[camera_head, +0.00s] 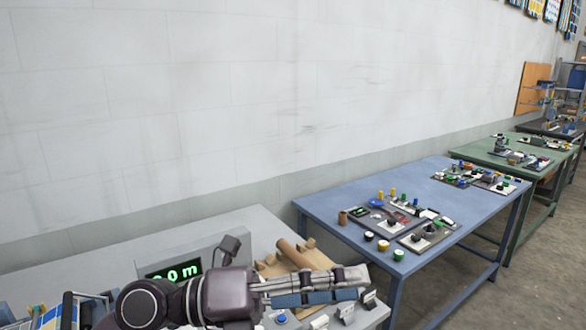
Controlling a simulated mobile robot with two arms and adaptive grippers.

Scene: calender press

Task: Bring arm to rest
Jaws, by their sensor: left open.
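My left arm (225,297) comes in from the lower left of the head view and reaches right, low over the near grey table. My left gripper (352,284) is at its end, pointing right. It is open, and I see nothing held in it. It hides part of the table top below it. My right gripper is not in view.
On the grey table (255,222) stand a box with a green display (172,270), a brown roll (297,255) close behind my gripper, and small blocks. A blue table (335,200) with several parts stands right, a green table (482,153) beyond. A wall runs behind.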

